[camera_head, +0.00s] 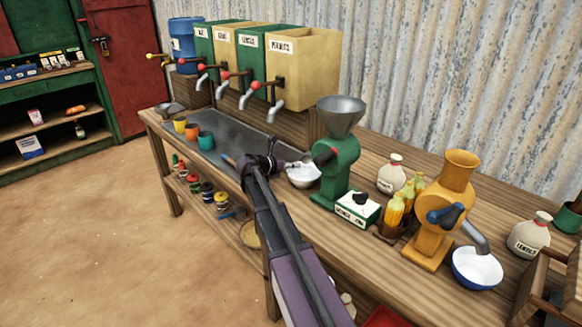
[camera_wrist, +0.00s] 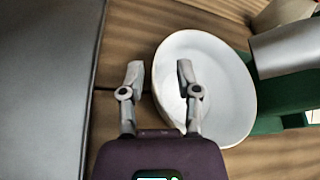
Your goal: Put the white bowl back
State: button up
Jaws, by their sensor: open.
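The white bowl (camera_head: 305,179) stands upright on the wooden counter beside the green grinder (camera_head: 338,165). In the wrist view the bowl (camera_wrist: 228,85) looks empty, with the grinder's grey spout (camera_wrist: 288,47) at its right side. My gripper (camera_head: 288,165) is at the bowl's left edge. In the wrist view my gripper (camera_wrist: 160,72) is open, with the bowl's left rim between its fingertips. The right finger overlaps the bowl's inside and the left finger is outside it. I cannot tell whether either finger touches the bowl.
Dispensers with taps (camera_head: 272,70) stand at the back. A white-and-green scale (camera_head: 357,208), corn cobs (camera_head: 396,207), a yellow grinder (camera_head: 445,205) and a blue bowl (camera_head: 477,268) stand to the right.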

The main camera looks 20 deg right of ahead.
jog(key=shift+r, duration=0.2)
jog(key=shift+a+r+p, duration=0.1)
jog(key=shift+a+p, duration=0.1)
jog(key=shift+p, duration=0.1)
jog(key=p+v, duration=0.4)
jog(key=v, duration=0.7)
jog(key=shift+s+a, duration=0.15)
jog(key=shift+a, duration=0.15)
